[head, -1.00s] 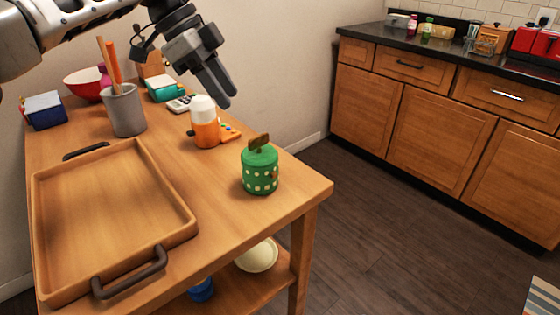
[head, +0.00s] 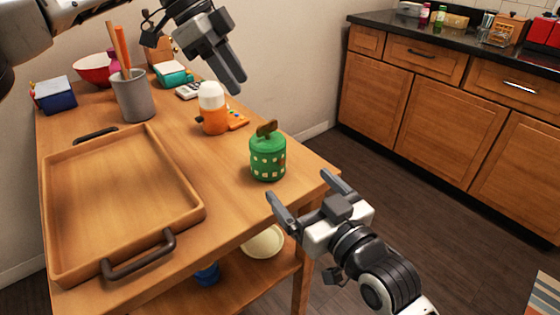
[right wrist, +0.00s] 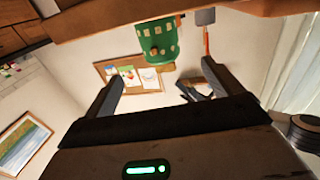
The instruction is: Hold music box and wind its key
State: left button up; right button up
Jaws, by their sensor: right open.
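The music box (head: 267,160) is a green canister with cream square dots and a domed lid. It stands upright near the right edge of the wooden table. Its brown key (head: 267,128) sticks up from the lid. The music box (right wrist: 160,42) also shows in the right wrist view, ahead of and between the spread fingers. My right gripper (head: 302,186) is open and empty, off the table's front right corner, apart from the box. My left gripper (head: 235,88) hangs above the table behind the box, fingers pointing down. Its fingers overlap, so its opening is unclear.
An orange bottle with a white top (head: 212,110) stands just behind and left of the box. A wooden tray (head: 190,212) with dark handles fills the table's left front. A grey utensil pot (head: 133,97) stands farther back. The tabletop around the box is mostly clear.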

aim_at(277, 160)
jog(key=x, duration=1.1)
jog(key=shift+w+a, duration=0.2)
jog(key=shift+w, duration=0.15)
jog(key=c, duration=1.1)
